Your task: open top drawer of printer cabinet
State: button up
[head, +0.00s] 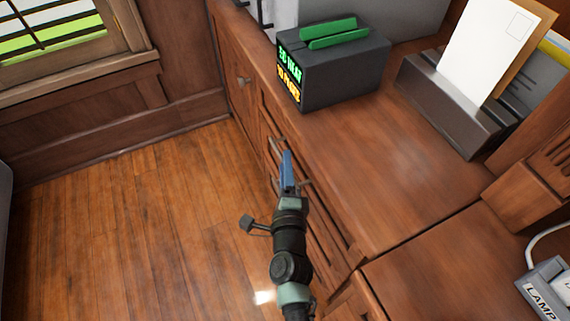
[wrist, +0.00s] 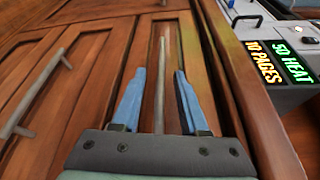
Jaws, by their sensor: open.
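The wooden printer cabinet (head: 410,180) stands along the right of the head view, with its drawer fronts facing the floor on the left. My gripper (head: 287,156) is at the upper part of this front. In the wrist view my gripper (wrist: 158,75) has its two blue fingers spread apart. A grey bar handle (wrist: 161,82) on the drawer panel nearest the cabinet top shows between the fingers, and neither finger clearly touches it. Another bar handle (wrist: 38,95) is on the panel to the left. The top drawer front (wrist: 147,45) looks flush with the cabinet.
A dark machine (head: 345,72) with a lit "50 HEAT, 10 PAGES" display and green slots stands on the cabinet top. A dark letter holder (head: 450,112) with envelopes is at the right. The wood floor (head: 130,230) left of the cabinet is clear.

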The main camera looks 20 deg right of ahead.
jog(key=shift+w+d, duration=0.15)
jog(key=shift+w, duration=0.25)
grip_shut()
dwell(1.3)
